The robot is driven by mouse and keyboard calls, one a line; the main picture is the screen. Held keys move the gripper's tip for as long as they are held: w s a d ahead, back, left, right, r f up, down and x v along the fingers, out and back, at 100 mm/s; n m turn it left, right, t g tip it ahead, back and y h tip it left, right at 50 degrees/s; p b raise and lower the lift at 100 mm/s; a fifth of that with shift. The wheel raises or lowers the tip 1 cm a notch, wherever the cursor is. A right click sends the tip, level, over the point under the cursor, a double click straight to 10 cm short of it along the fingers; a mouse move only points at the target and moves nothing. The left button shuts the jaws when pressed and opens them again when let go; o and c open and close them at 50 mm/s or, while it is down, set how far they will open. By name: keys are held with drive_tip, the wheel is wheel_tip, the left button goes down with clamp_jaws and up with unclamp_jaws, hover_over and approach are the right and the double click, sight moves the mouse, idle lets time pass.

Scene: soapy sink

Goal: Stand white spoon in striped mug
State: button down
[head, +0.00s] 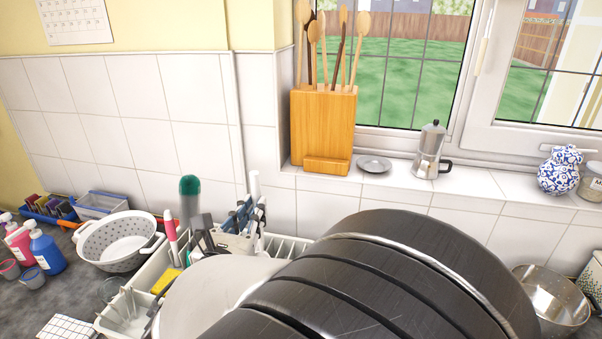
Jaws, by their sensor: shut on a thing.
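I cannot make out the white spoon or the striped mug in the head view. My gripper is not in view either; a large dark part of my arm fills the bottom middle and hides much of the sink area. A white rack (285,246) holds several upright utensils, among them a pale upright handle (255,186) that I cannot identify. What lies behind my arm is hidden.
A white colander (118,240) and soap bottles (46,250) stand at left. A wooden utensil block (323,125), a small dish (374,164), a moka pot (430,152) and a blue-white jar (559,171) line the sill. A metal pot (550,300) stands at right.

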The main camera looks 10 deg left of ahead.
drive_tip(key=shift+f+b, duration=4.2)
drive_tip(key=shift+f, duration=1.45)
drive_tip(key=c, duration=1.5)
unclamp_jaws()
wheel_tip(320, 180, up, 10)
hover_over(260, 248)
drive_tip(key=s, duration=0.2)
drive_tip(key=shift+w, duration=0.1)
